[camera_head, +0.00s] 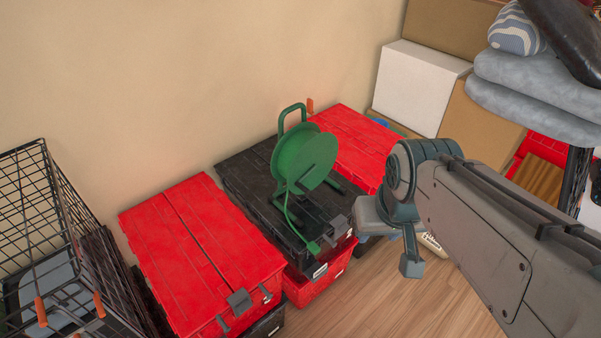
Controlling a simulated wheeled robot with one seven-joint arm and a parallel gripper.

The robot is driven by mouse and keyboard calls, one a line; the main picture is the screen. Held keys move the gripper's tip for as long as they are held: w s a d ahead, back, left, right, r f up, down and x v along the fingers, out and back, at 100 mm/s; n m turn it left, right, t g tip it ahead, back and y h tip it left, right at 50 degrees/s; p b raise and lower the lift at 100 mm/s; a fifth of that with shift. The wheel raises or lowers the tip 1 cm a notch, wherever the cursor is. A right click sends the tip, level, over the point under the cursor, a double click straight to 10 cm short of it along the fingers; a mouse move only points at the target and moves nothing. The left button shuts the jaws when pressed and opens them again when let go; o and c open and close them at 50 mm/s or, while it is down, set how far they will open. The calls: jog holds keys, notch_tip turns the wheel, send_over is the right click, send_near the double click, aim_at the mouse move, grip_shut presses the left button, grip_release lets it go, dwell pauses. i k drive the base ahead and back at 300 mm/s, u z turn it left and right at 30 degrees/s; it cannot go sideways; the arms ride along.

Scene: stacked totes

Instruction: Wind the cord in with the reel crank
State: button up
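A green cord reel (304,157) stands upright on a black tote lid (245,170), with a looped carry handle on top and dark feet. A green cord (287,208) hangs from the drum's front and runs down to a green plug-like end (314,247) at the lid's front edge. I cannot clearly make out the crank; thin dark lines cross the drum face. My arm comes in from the right and bends down. Its lower end, with my gripper (410,264), is right of the reel and apart from it. The fingers are not clear, so I cannot tell whether they are open.
Red-lidded totes stand left (200,245) and behind right (352,145) of the black one. A wire basket (40,220) with orange clips is far left. A small orange piece (310,105) shows behind the reel. White and brown boxes (415,85) stand back right. Wooden floor lies in front.

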aim_at(302, 158)
jog(key=u, duration=1.15)
jog(key=i, duration=0.45)
